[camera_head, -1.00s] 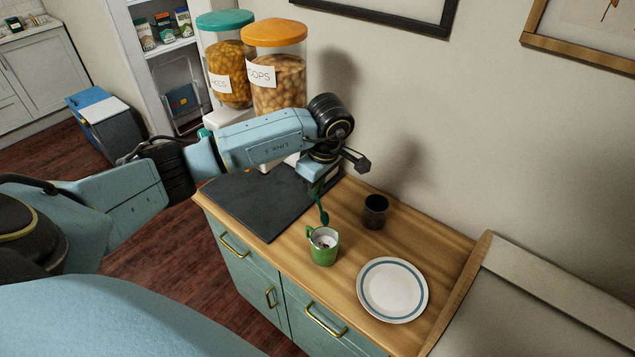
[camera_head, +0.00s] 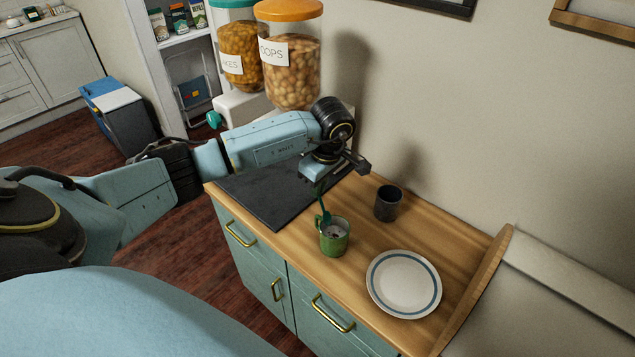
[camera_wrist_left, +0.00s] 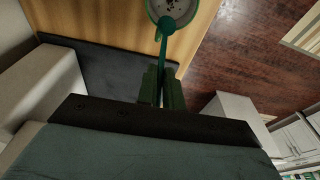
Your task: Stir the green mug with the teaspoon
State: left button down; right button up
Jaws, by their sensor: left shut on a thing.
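The green mug (camera_head: 335,242) stands upright on the wooden counter, with pale contents with dark specks inside. It also shows at the top edge of the left wrist view (camera_wrist_left: 184,18), partly cut off. My left gripper (camera_head: 319,187) is just above and behind the mug, shut on the teal-green teaspoon (camera_head: 326,217). The teaspoon hangs bowl-down, its bowl at the mug's rim. In the left wrist view the teaspoon (camera_wrist_left: 162,45) runs from between the fingers (camera_wrist_left: 161,85) and overlaps the mug's rim. I cannot tell whether its bowl is inside or just above. My right gripper is not in view.
A dark cup (camera_head: 388,204) stands right of the mug, near the wall. A white plate with a blue ring (camera_head: 404,284) lies in front right. A dark mat (camera_head: 265,200) lies left of the mug. Two cereal dispensers (camera_head: 290,70) stand at the back.

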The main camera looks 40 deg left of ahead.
aim_at(327, 217)
pick_arm(q)
jog(key=shift+s+d+f+b, duration=0.1)
jog(key=shift+d+f+b, duration=0.4)
jog(key=shift+f+b, duration=0.45)
jog(key=shift+w+d+f+b, duration=0.1)
jog(key=shift+d+f+b, duration=0.45)
jog(key=shift+f, duration=0.75)
jog(key=shift+s+d+f+b, duration=0.1)
jog(key=shift+d+f+b, duration=0.3)
jog(key=shift+f+b, duration=0.6)
jog(key=shift+f, duration=0.1)
jog(key=shift+d, duration=0.1)
